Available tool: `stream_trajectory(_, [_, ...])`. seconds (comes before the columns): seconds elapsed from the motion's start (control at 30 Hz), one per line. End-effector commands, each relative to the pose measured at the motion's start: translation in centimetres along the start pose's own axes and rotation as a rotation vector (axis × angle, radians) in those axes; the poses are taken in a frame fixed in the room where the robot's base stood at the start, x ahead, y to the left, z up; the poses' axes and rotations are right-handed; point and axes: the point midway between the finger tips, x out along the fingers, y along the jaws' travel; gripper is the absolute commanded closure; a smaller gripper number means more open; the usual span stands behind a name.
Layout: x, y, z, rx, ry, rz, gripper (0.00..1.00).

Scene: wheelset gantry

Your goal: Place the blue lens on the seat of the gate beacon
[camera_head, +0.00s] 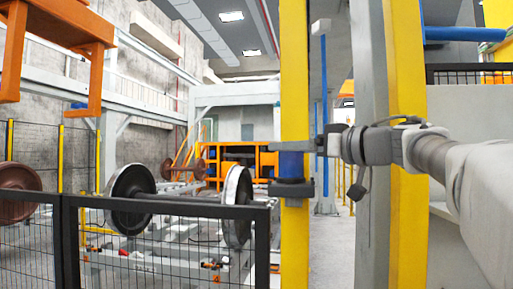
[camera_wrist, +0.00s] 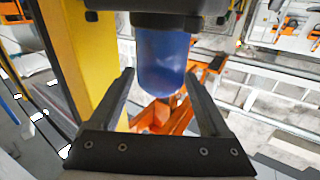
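The blue lens (camera_head: 291,164) is upright against the yellow post in the head view, its lower end meeting the dark seat of the gate beacon (camera_head: 291,188). I cannot tell whether it is fully seated. My gripper (camera_head: 290,144) reaches in from the right at the lens's upper part. In the wrist view the lens (camera_wrist: 163,60) is between the two fingertips of my gripper (camera_wrist: 160,74), with its rounded end towards the palm plate. The fingers appear to touch its sides. The dark seat (camera_wrist: 165,20) is at the top edge there, partly cut off.
The yellow post (camera_head: 294,80) stands right behind the lens, and a grey and yellow column (camera_head: 405,200) stands to its right. A black mesh fence (camera_head: 160,250) is at the lower left, with wheelsets (camera_head: 132,195) behind it. An orange frame (camera_head: 60,30) hangs upper left.

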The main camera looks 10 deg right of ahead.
Motion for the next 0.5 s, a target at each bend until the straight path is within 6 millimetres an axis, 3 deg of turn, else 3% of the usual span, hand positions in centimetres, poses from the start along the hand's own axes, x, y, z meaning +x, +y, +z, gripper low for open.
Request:
stream_trajectory(0.4, [0.0,0.0,-0.5,0.000,0.000,0.000,0.14])
stream_trajectory(0.5, [-1.6,0.1,-0.3,0.000,0.000,0.003,0.14])
